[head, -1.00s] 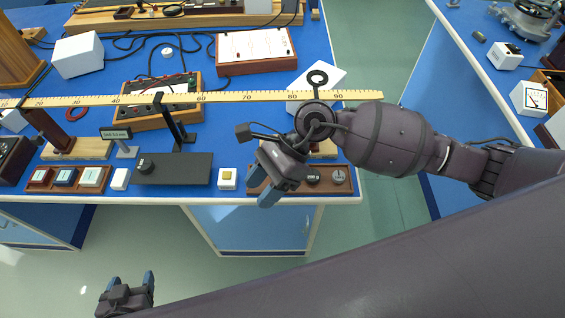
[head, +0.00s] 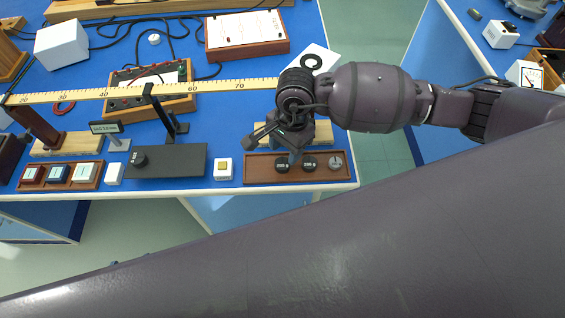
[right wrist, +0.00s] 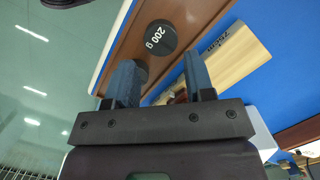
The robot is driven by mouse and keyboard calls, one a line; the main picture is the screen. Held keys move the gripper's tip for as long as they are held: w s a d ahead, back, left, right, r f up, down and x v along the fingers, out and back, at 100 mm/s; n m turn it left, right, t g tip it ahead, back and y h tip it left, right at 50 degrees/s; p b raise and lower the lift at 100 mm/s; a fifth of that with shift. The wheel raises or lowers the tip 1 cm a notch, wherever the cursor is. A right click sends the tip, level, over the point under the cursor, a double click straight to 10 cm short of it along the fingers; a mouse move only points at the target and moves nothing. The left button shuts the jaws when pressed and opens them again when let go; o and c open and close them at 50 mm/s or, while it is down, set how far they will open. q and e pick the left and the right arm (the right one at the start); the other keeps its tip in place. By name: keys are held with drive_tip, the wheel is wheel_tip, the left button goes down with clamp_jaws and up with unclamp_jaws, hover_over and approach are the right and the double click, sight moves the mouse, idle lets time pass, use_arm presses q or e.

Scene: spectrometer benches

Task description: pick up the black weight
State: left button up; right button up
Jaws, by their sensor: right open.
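Two black round weights (head: 282,165) (head: 309,163) and one grey metal weight (head: 335,162) sit in a brown wooden tray (head: 257,172) at the bench's front edge. In the right wrist view a black weight marked 200 g (right wrist: 160,38) lies in the tray beyond the fingertips, apart from them. My right gripper (head: 294,156) is over the tray, close to the left black weight. In the right wrist view its jaws (right wrist: 163,85) stand apart with nothing held between them. Only the tips of my left gripper (head: 130,262) show past my dark arm.
A wooden block (head: 265,132) lies just behind the tray. A long yellow ruler (head: 130,91) crosses the bench behind my right gripper. A white box with a yellow top (head: 223,168) and a dark stand (head: 180,160) are left of the tray. Blue bench shows between them.

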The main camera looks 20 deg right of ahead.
sight(283, 163)
drive_tip(key=f, duration=0.4)
drive_tip(key=shift+s+a+f, duration=0.15)
drive_tip(key=shift+a+f, duration=0.25)
drive_tip(key=c, duration=0.7)
drive_tip(key=shift+r, duration=0.1)
